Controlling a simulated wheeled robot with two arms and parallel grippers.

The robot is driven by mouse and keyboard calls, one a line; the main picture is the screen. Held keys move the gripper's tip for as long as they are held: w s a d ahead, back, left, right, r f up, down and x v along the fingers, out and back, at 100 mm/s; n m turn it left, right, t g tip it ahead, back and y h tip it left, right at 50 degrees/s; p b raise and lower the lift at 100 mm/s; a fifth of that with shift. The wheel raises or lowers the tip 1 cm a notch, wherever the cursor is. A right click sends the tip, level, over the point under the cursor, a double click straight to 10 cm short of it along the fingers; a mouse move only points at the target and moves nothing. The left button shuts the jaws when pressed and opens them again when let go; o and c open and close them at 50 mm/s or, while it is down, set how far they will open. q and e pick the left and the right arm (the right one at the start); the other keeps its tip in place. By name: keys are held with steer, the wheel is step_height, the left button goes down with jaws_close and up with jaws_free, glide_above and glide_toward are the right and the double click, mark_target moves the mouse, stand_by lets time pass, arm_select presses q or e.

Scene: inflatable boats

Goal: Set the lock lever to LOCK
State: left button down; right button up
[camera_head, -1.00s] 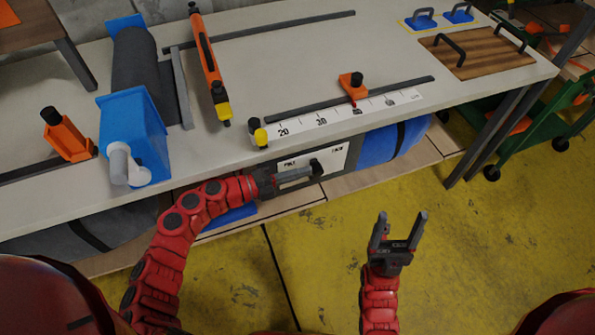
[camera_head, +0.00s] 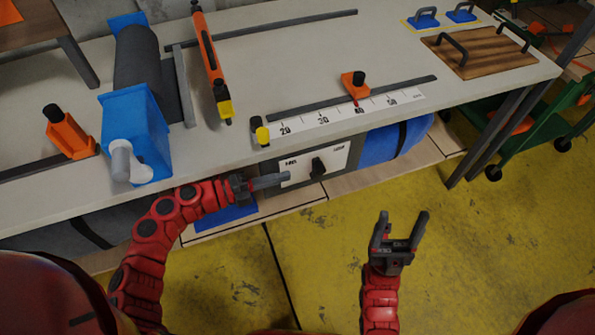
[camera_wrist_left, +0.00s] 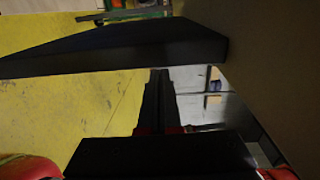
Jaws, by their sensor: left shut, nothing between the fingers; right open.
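The lock lever (camera_head: 318,168) is a small black handle on a white panel (camera_head: 300,175) under the front edge of the bench. It looks roughly upright, between two small black labels that are too small to read surely. My left gripper (camera_head: 284,178) is shut and empty, pointing right at the panel's left part, apart from the lever. My right gripper (camera_head: 403,214) is open and empty over the yellow floor, right of and below the panel.
The bench top (camera_head: 300,65) overhangs the panel and carries a ruler strip (camera_head: 340,118) with an orange slider (camera_head: 354,83). A blue roll (camera_head: 395,143) lies right of the panel. A blue crank housing (camera_head: 135,135) stands at the left. The floor in front is clear.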

arm_select(q)
steer(key=v, duration=1.1)
